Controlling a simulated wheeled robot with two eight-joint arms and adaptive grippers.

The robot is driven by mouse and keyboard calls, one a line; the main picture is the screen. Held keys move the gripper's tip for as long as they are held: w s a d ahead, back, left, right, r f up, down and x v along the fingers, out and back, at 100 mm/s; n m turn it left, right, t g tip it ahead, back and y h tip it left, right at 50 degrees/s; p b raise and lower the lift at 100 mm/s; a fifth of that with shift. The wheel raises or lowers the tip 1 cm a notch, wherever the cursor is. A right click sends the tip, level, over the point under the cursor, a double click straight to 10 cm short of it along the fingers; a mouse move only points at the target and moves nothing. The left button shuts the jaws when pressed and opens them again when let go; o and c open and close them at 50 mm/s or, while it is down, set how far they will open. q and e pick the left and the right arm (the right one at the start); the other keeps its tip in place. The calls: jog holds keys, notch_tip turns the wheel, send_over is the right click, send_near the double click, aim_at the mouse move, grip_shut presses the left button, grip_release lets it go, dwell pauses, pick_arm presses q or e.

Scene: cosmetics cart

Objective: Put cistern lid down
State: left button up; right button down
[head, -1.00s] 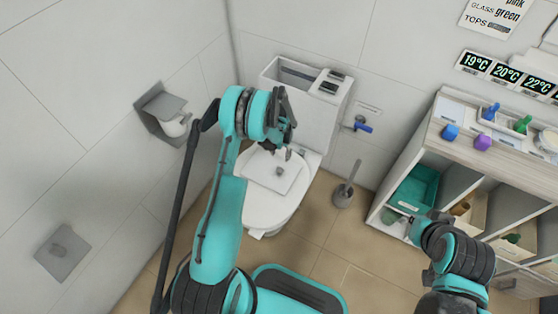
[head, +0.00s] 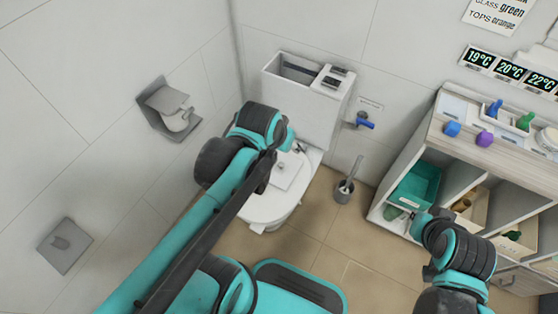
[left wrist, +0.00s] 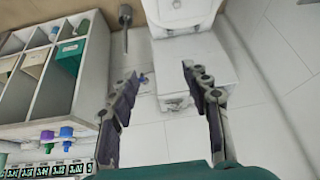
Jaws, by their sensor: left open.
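The cistern lid (head: 292,168) is a flat white slab with a small grey knob. It lies on the closed toilet seat (head: 265,208), partly behind my left arm in the head view. Its knob end shows at the top edge of the left wrist view (left wrist: 176,5). The cistern (head: 312,112) behind it is open at the top left, with two dark-topped blocks at its right end. My left gripper (left wrist: 160,75) is open and empty, its fingers apart; in the head view my arm mostly hides it. My right gripper (head: 412,222) is near the shelf unit, its fingers unclear.
A paper holder (head: 168,108) is on the left wall. A toilet brush (head: 345,190) stands right of the toilet, below a blue-handled valve (head: 364,124). A shelf unit (head: 438,148) with bins and coloured bottles fills the right.

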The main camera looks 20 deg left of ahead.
pick_arm(q)
jog(key=shift+t, duration=0.6)
jog(key=s, duration=0.3)
jog(key=s+d, duration=0.1)
jog(key=s, duration=0.1)
jog(key=shift+s+d+f, duration=0.1)
jog(key=shift+s+f, duration=0.2)
